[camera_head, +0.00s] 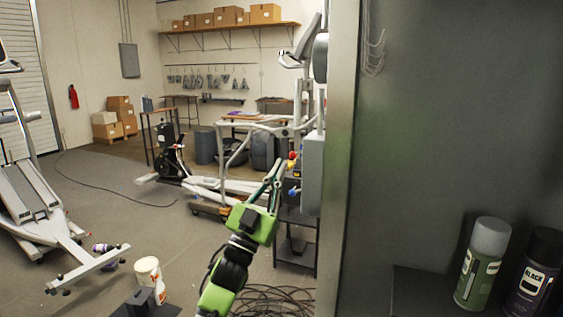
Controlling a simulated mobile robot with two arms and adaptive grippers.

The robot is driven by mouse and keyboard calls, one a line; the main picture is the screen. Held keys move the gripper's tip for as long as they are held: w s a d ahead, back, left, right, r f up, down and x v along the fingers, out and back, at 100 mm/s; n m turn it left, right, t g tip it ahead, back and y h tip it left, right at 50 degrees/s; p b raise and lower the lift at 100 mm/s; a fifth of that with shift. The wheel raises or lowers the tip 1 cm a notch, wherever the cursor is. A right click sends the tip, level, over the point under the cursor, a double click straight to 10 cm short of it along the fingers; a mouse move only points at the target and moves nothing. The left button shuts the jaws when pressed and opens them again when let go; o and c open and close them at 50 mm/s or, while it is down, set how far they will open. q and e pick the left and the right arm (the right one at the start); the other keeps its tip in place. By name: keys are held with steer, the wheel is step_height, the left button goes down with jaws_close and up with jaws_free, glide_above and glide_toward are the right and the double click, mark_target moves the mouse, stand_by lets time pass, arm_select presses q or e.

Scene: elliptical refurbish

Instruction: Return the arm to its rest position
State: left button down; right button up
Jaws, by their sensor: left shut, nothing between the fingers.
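My left arm rises from the bottom middle, with its green and black wrist tilted up and to the right. My left gripper (275,172) points away from me. Its slim dark fingers are close together and hold nothing. It shows in front of the elliptical machine (215,185) and the grey wall-mounted box (312,172), and I cannot tell how near it is to them. My right gripper is not in view.
A grey panel (400,130) fills the right side, with spray cans (482,265) on a dark shelf. A small dark stand (297,250) is right of my arm. Coiled cables (272,300), a white bucket (148,272) and another exercise machine (40,200) are on the floor. Mid-left floor is mostly clear.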

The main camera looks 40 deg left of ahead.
arm_select(q)
steer(key=shift+s+d+f, duration=0.2)
steer(key=shift+s+f, duration=0.05)
steer(key=shift+s, duration=0.35)
